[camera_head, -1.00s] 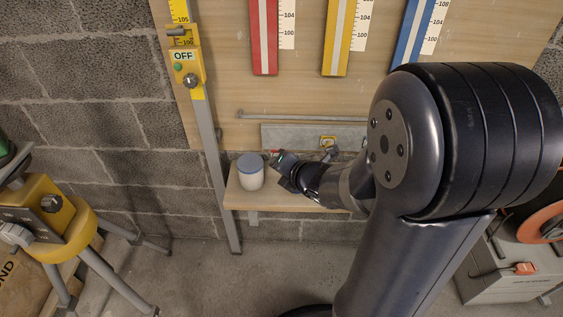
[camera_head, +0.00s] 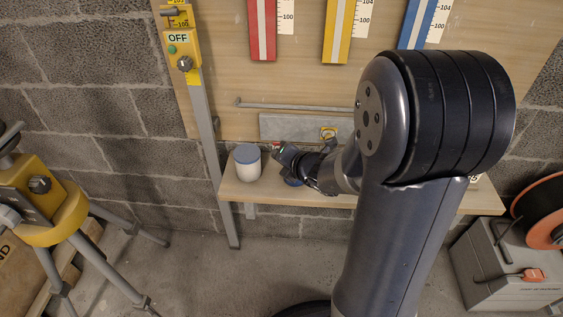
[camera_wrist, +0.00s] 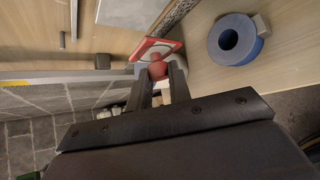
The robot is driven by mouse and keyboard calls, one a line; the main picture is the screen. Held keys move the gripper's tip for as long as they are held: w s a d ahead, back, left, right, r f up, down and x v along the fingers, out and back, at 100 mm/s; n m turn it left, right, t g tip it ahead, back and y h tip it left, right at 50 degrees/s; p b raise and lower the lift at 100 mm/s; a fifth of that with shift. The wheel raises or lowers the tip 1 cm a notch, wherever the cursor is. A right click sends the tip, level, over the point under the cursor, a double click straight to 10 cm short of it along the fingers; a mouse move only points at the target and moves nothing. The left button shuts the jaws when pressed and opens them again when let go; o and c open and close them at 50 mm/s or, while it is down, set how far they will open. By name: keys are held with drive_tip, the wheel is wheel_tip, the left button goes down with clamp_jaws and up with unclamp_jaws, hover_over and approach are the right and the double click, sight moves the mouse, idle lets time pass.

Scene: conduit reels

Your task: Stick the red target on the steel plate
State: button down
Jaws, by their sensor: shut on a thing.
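The steel plate (camera_head: 293,126) is a grey strip low on the wooden board, above the shelf. A yellow-edged square (camera_head: 329,133) shows at its right part. My gripper (camera_wrist: 158,80) is shut on the red knob of the red target (camera_wrist: 170,46), a square with a red border and white inside. In the wrist view the target is near the steel plate (camera_wrist: 132,12); I cannot tell whether they touch. In the head view my gripper is low over the shelf, just in front of the board, and the target is mostly hidden.
A white jar with a blue lid (camera_head: 247,162) stands left on the shelf (camera_head: 400,200). A blue tape roll (camera_wrist: 236,40) lies on the shelf beside my gripper. A thin rail (camera_head: 290,106) runs above the plate. A yellow tripod (camera_head: 50,215) stands at the left.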

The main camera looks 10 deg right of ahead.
drive_tip(key=w+d+p, duration=0.2)
drive_tip(key=w, duration=0.4)
idle(0.3)
drive_tip(key=shift+w+d, duration=0.2)
drive_tip(key=shift+w, duration=0.4)
idle(2.7)
drive_tip(key=c, duration=0.7)
unclamp_jaws()
drive_tip(key=shift+c, duration=0.2)
drive_tip(key=s+a+b, duration=0.2)
drive_tip(key=s+b, duration=0.1)
drive_tip(key=s, duration=0.5)
drive_tip(key=shift+s+a, duration=0.3)
drive_tip(key=shift+a, duration=0.1)
idle(0.4)
drive_tip(key=w+d+p, duration=0.2)
drive_tip(key=w, duration=0.4)
drive_tip(key=shift+w, duration=0.25)
